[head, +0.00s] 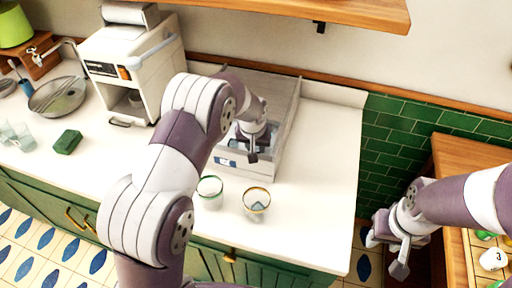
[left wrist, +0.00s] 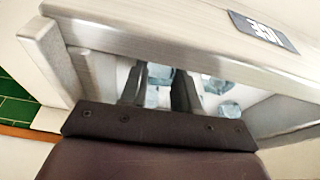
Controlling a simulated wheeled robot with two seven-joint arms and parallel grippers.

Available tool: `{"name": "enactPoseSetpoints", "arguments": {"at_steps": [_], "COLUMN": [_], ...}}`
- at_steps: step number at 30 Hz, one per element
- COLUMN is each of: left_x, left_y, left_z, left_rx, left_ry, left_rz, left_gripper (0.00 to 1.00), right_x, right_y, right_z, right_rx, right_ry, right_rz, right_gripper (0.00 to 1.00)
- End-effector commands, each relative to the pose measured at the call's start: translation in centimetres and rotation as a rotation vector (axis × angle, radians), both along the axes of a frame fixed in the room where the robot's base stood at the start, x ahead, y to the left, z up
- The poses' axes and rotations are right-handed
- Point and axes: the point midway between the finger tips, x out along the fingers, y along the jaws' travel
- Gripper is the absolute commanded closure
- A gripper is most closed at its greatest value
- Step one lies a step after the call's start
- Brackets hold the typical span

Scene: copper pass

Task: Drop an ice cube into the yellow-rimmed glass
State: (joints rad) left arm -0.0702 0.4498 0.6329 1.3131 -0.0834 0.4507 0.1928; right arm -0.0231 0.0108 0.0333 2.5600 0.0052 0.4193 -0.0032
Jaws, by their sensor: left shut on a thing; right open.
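The yellow-rimmed glass (head: 256,204) stands upright on the white counter; a pale bluish shape shows inside it, perhaps ice. The ice bin (head: 284,124) is an open grey box behind it, with an "ICE" label in the left wrist view (left wrist: 264,32). My left gripper (head: 247,156) reaches down into the bin near its front wall. In the left wrist view its two fingers (left wrist: 158,92) are closed on an ice cube (left wrist: 158,73). Other ice cubes (left wrist: 229,109) lie in the bin. My right gripper (head: 385,256) is open and empty, right of the counter.
A green-rimmed glass (head: 210,193) stands just left of the yellow-rimmed one. A wooden shelf (head: 300,12) hangs above. The counter right of the glasses is clear.

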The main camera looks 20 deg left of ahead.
Motion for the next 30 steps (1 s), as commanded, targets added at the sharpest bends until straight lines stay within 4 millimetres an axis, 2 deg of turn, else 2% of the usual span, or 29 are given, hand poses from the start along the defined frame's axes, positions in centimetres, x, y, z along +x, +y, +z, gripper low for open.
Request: {"name": "enactPoseSetpoints", "arguments": {"at_steps": [9, 12, 15, 23, 26, 30], "left_x": [0.1, 0.1, 0.1, 0.1, 0.0, -0.5], "left_y": [0.0, 0.0, 0.0, 0.0, 0.0, 0.0], "left_z": [7.2, 8.7, 9.5, 9.7, 10.8, 13.1], "left_rx": [-0.001, 0.0, 0.0, 0.0, 0.0, 0.0], "left_ry": [-0.006, -0.003, -0.003, -0.002, -0.002, 0.002], "left_rz": [0.0, 0.0, 0.0, 0.0, 0.0, -0.001], "left_gripper": [0.98, 0.98, 0.98, 0.98, 0.98, 0.98], "right_x": [0.0, 0.0, 0.0, 0.0, 0.0, 0.0], "right_y": [0.0, 0.0, 0.0, 0.0, 0.0, 0.0], "right_z": [-1.8, -2.0, -2.0, -1.9, -0.6, 3.4], "right_rx": [0.0, 0.0, 0.0, 0.0, 0.0, 0.0], "right_ry": [0.0, 0.0, 0.0, 0.0, 0.0, 0.0], "right_rz": [0.0, 0.0, 0.0, 0.0, 0.0, 0.0], "right_gripper": [0.57, 0.57, 0.57, 0.57, 0.57, 0.57]}}
